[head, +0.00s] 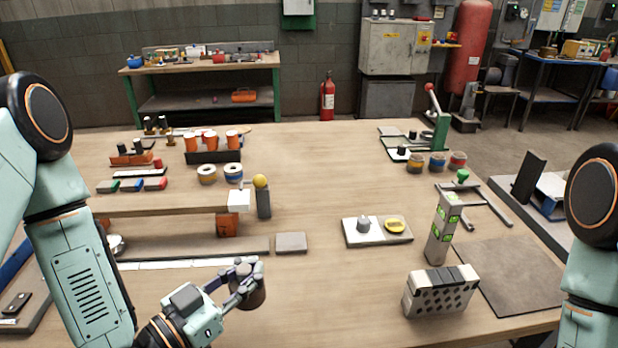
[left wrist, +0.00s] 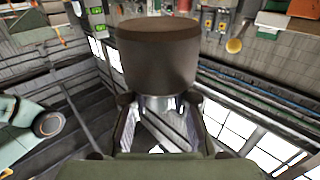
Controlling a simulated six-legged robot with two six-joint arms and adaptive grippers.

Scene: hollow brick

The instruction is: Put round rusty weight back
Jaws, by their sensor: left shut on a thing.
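A round, dark brown rusty weight (head: 254,296) is held in my left gripper (head: 243,283), above the front left part of the table (head: 330,300). In the left wrist view the weight (left wrist: 158,55) is a wide cylinder with a narrower pale neck, and the gripper's fingers (left wrist: 160,112) close around that neck. The head view shows the weight hanging below the fingers, partly hidden by them. My right gripper is out of view; only part of my right arm shows at the right edge.
A pale tray (head: 350,238) with a grey knobbed weight (head: 364,225) and a yellow disc (head: 395,224) lies mid-table. A hollow brick (head: 440,292) and an upright post with green labels (head: 443,228) stand to the right. A wooden shelf (head: 160,203) is at left. The front middle is clear.

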